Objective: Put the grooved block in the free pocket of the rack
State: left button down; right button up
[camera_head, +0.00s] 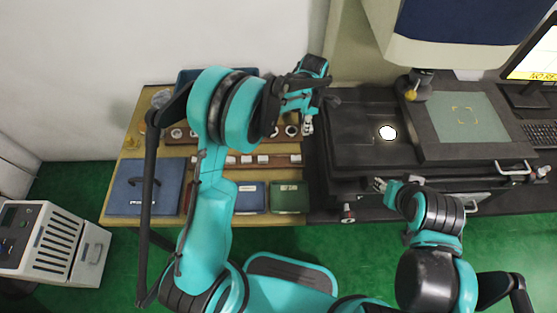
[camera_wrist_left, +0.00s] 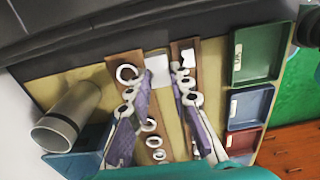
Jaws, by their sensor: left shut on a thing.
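My left gripper (camera_head: 307,126) is over the right end of the wooden strips in the head view. In the left wrist view its two purple-sided fingers (camera_wrist_left: 160,88) are on either side of a pale block (camera_wrist_left: 158,69), the grooved block, and shut on it. Its groove cannot be made out. The rack (camera_head: 273,166) is a brown strip with several white blocks and a gap near its right end. In the left wrist view the rack (camera_wrist_left: 184,48) is partly hidden by a finger. My right gripper (camera_head: 380,185) is small at the machine's front; its jaw state is unclear.
A second wooden strip (camera_wrist_left: 138,88) holds several rings. Green (camera_head: 289,197), blue (camera_head: 250,198) and red (camera_wrist_left: 243,141) trays line the table's front. A dark machine bed (camera_head: 355,150) borders the table at right.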

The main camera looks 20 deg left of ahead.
pick_arm(q)
jog(key=shift+f, duration=0.5)
jog(key=b, duration=0.4)
send_over(277, 161)
notch_tip(277, 161, down, 7)
jog(key=shift+r, duration=0.15)
jog(key=shift+w+f+b, duration=0.1)
jog(key=shift+f+b, duration=0.75)
jog(key=shift+f, duration=1)
jog(key=shift+f, duration=0.2)
jog(key=c, duration=1.4)
grip_release()
jog(key=shift+o, duration=0.2)
